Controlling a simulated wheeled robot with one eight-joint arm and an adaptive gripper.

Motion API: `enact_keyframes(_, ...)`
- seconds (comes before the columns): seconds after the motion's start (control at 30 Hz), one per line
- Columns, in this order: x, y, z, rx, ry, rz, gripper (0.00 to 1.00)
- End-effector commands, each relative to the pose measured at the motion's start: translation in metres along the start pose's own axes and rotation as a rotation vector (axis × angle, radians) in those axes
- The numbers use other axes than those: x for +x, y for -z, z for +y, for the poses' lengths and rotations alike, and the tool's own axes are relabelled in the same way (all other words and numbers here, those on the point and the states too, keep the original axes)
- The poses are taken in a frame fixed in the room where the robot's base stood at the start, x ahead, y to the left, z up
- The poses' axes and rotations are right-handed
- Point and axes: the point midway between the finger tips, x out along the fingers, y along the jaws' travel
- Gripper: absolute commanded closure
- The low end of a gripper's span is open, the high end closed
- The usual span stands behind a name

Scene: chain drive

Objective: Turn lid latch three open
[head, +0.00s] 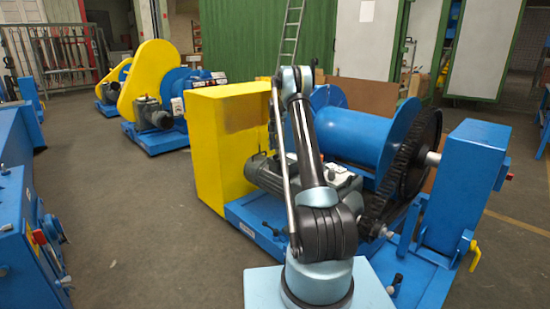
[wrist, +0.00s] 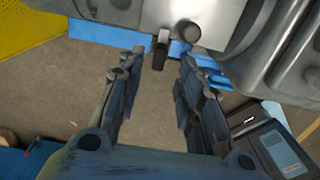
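In the wrist view my gripper (wrist: 163,62) is open, its two dark fingers apart with nothing between the pads. A small dark lever (wrist: 160,48), perhaps a latch, shows just beyond the fingertips, roughly in line with the gap, beside a blue part. A dark round knob (wrist: 187,32) lies to its right, on a grey housing (wrist: 145,10). I see no contact with the lever. No number or label tells me which is lid latch three. In the head view my gripper is hidden behind my arm, which reaches over the grey motor (head: 265,175).
The machine has a yellow guard box (head: 218,140), a blue drum (head: 350,130), a dark chain wheel (head: 415,155) and a blue post (head: 465,185). A yellow handle (head: 473,252) sticks out at right. Grey casing crowds the wrist view's upper right.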

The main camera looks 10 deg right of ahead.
Motion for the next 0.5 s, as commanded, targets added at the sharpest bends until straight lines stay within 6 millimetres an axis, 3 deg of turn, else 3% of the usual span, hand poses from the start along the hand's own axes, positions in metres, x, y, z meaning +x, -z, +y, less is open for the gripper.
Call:
enact_keyframes(0.2,0.033,0.0,0.0,0.0,0.0,0.0,0.67)
enact_keyframes(0.5,0.05,0.0,0.0,0.0,0.0,0.0,0.67)
